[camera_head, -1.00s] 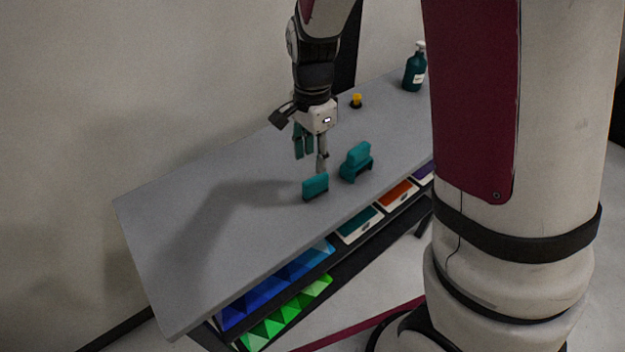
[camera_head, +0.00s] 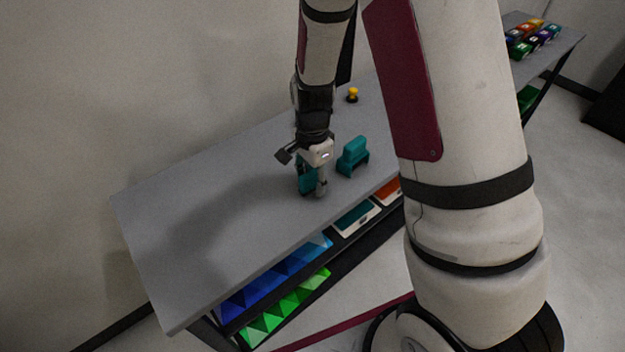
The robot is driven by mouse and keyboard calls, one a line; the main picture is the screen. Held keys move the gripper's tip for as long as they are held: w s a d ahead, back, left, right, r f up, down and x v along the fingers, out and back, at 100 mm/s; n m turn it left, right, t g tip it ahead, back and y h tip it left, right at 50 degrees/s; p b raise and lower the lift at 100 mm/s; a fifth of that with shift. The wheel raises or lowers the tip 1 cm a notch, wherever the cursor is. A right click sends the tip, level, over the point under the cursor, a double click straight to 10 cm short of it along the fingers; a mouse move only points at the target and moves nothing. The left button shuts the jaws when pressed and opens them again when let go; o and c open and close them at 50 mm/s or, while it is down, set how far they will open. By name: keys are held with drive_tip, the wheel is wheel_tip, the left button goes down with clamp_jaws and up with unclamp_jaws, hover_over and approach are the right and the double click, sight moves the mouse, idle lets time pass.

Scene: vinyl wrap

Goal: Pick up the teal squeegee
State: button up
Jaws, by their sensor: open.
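The small teal squeegee (camera_head: 306,181) stands on the grey table, near its front edge. My gripper (camera_head: 312,187) is down at the squeegee, pointing at the tabletop, with its fingers open around it. The near finger and the gripper body hide part of the squeegee. I cannot tell whether a finger touches it.
A second teal item, stepped like a block in a holder (camera_head: 353,157), stands close to the right of my gripper. A small yellow-topped object (camera_head: 352,95) is farther back. Colored boxes sit on the shelf below. The table's left part (camera_head: 190,235) is clear.

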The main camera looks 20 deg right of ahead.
sight(313, 173)
clamp_jaws()
drive_tip(key=shift+r, duration=0.8)
wheel_tip(313, 173, up, 2)
drive_tip(key=shift+s+r, duration=0.1)
drive_tip(key=shift+s, duration=0.05)
drive_tip(key=s+r+p, duration=0.1)
drive_tip(key=s+p, duration=0.3)
drive_tip(key=s, duration=1.1)
drive_tip(key=shift+s+d+r, duration=0.15)
drive_tip(key=shift+s+d, duration=0.2)
drive_tip(key=shift+d, duration=0.05)
